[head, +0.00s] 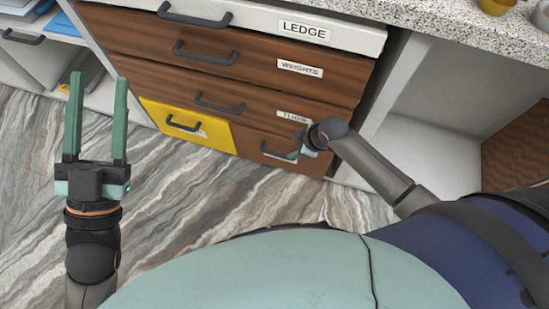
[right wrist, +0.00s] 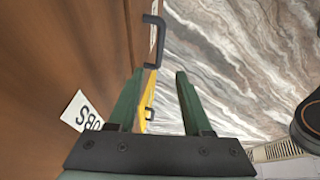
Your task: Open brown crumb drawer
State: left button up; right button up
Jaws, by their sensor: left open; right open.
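The brown crumb drawer (head: 250,136) is the lower right front of the cabinet, beside the yellow drawer (head: 205,133). It looks shut. Its dark bar handle (head: 280,152) has a pale label behind it. My right gripper (head: 302,145) is at the handle's right end, its fingers partly hidden by my wrist. In the right wrist view the gripper (right wrist: 160,73) is open with nothing between its fingers; a dark handle (right wrist: 153,42) shows just past the tips. Whether they touch is unclear. My left gripper (head: 96,85) is open and empty, left of the cabinet.
Above are the brown drawer labelled WEIGHTS (head: 240,65), another brown drawer (head: 200,85) and the white drawer labelled LEDGE (head: 265,22). An open white cubby (head: 440,95) lies to the right. The marbled floor (head: 190,190) in front is clear.

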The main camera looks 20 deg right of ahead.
aim_at(279, 154)
pick_arm(q)
jog(key=s+r+m+h+b, duration=0.2)
jog(key=s+r+m+h, duration=0.2)
jog(key=h, duration=0.1)
pick_arm(e)
jog(key=b+x, duration=0.5)
jog(key=x, duration=0.7)
jog(key=shift+w+f, duration=0.1)
jog(key=shift+f, duration=0.2)
pick_arm(q)
notch_tip(279, 154, down, 6)
jog(key=d+n, duration=0.1)
jog(key=shift+w+n+y, duration=0.2)
jog(key=shift+n+y, duration=0.1)
pick_arm(e)
grip_shut()
